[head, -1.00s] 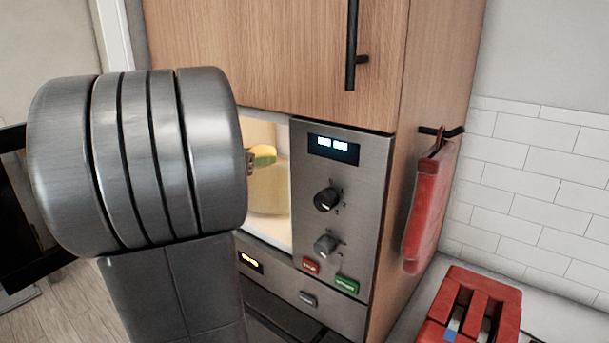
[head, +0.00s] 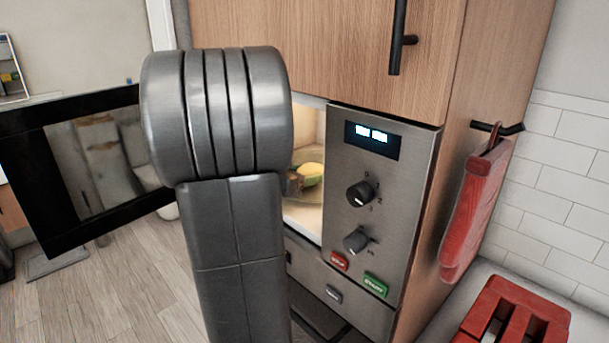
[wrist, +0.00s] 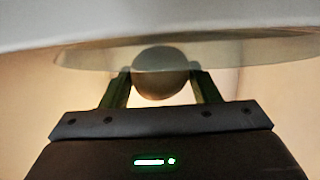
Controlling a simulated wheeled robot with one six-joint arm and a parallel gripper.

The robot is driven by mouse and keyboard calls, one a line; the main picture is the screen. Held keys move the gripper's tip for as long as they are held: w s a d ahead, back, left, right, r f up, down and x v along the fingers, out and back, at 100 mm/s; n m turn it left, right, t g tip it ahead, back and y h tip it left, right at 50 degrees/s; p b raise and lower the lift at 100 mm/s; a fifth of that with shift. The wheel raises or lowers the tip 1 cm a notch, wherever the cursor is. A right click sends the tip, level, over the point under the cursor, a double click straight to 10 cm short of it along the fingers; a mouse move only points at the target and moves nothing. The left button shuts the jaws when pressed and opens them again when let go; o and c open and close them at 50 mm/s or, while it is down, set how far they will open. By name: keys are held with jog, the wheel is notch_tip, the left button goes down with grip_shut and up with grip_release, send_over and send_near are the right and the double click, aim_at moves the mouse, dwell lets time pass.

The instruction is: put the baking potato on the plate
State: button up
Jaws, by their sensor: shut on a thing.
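My gripper shows in the wrist view (wrist: 162,90), its two dark green fingers closed on either side of a round, brownish potato (wrist: 162,82). A wide, pale, disc-like plate (wrist: 90,57) spans the picture behind and above the potato; I cannot tell whether they touch. In the head view my grey arm hides most of the gripper, which reaches into the open microwave (head: 345,225). A yellow-green shape shows there just right of the arm, in the lit cavity; I cannot tell whether it is the potato or a finger. The plate is not clear in the head view.
The microwave door (head: 60,195) stands wide open at left. The control panel (head: 375,190) is close to the right of my arm. A wooden cabinet (head: 320,50) is above.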

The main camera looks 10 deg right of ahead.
jog(key=shift+f, duration=0.1)
jog(key=o, duration=1.2)
jog(key=shift+f, duration=0.1)
jog(key=shift+s+a+r, duration=0.15)
jog(key=shift+a+r, duration=0.05)
jog(key=b+v, duration=0.1)
jog(key=v, duration=0.9)
jog(key=shift+s+a, duration=0.15)
jog(key=shift+s+a+r, duration=0.2)
jog(key=shift+s+a, duration=0.15)
jog(key=shift+a, duration=0.1)
jog(key=shift+b, duration=0.3)
